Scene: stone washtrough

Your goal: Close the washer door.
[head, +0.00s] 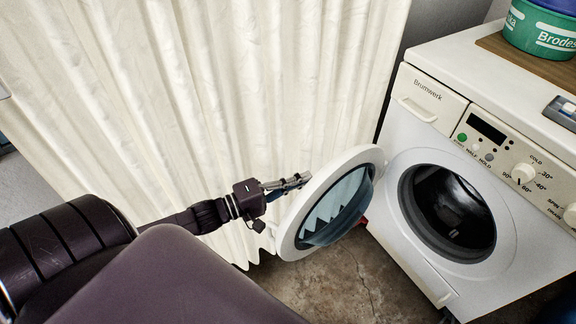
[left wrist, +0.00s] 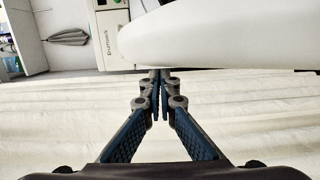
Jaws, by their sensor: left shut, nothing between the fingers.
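The white washer (head: 430,150) stands at the right of the head view, its dark drum opening (head: 447,212) uncovered. Its round door (head: 290,235), a white ring with a bluish glass bowl, stands wide open to the left of the opening. My left gripper (head: 303,180) is shut and empty at the upper left part of the door's rim, on the curtain side. In the left wrist view the shut fingertips (left wrist: 160,78) are right by the white door rim (left wrist: 230,35); I cannot tell whether they touch it. My right gripper is not in view.
A cream curtain (head: 200,90) hangs behind the door and my left arm. A green tub (head: 540,30) stands on a wooden board (head: 495,44) on the washer. Bare stone floor (head: 345,285) shows below the door.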

